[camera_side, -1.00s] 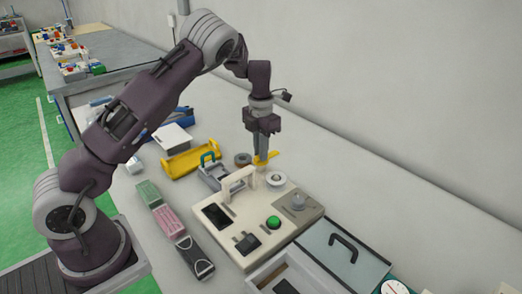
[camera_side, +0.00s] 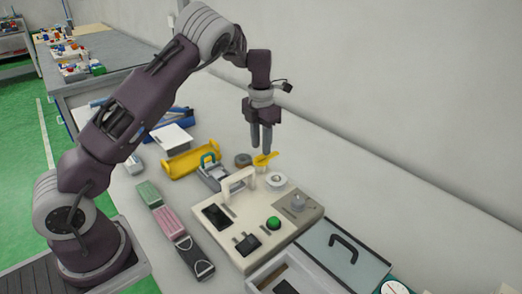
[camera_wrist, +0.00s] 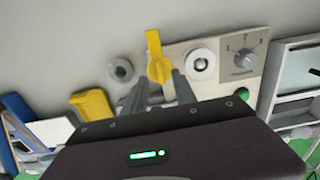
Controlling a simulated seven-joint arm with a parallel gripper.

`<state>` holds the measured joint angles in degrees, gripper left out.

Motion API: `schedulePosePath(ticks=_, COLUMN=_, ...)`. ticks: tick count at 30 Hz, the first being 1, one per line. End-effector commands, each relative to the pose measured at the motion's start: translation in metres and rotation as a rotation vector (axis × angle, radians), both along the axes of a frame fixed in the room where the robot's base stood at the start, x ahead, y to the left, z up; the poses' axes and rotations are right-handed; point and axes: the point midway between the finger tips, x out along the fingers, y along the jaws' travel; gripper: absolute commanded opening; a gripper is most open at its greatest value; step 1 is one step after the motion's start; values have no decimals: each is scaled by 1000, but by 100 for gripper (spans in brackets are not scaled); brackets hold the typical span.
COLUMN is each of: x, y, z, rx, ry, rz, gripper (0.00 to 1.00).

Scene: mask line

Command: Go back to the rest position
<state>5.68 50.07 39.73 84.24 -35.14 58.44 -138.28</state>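My gripper (camera_side: 261,148) hangs pointing down above the back left corner of a cream control panel (camera_side: 285,232). Its two fingers stand apart with nothing between them, so it is open. A yellow handle (camera_side: 265,159) lies just below the fingertips. In the wrist view, my gripper (camera_wrist: 160,88) shows at the bottom middle, and the yellow handle (camera_wrist: 158,62) is beyond the gap between the fingers, apparently untouched.
A white ring (camera_side: 276,180), grey dial (camera_side: 297,202) and green button (camera_side: 273,223) are on the panel. A lidded box (camera_side: 345,254) is in front right. The wall is behind.

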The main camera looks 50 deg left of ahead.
Motion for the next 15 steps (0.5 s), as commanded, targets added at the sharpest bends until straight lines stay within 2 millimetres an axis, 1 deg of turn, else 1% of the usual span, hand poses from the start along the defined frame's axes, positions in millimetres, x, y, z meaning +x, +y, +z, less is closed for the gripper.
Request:
schedulePosePath(ticks=1, x=1, y=0, z=12, rx=0, ry=-4, rz=-1, gripper=33)
schedulePosePath(ticks=3, x=1, y=0, z=25, rx=0, ry=-3, rz=1, gripper=33)
schedulePosePath(ticks=6, x=0, y=0, z=38, rx=0, ry=-2, rz=0, gripper=33)
schedulePosePath(ticks=9, x=0, y=0, z=42, rx=-1, ry=0, rz=1, gripper=33)
schedulePosePath(ticks=15, x=0, y=0, z=43, rx=0, ry=1, rz=1, gripper=33)
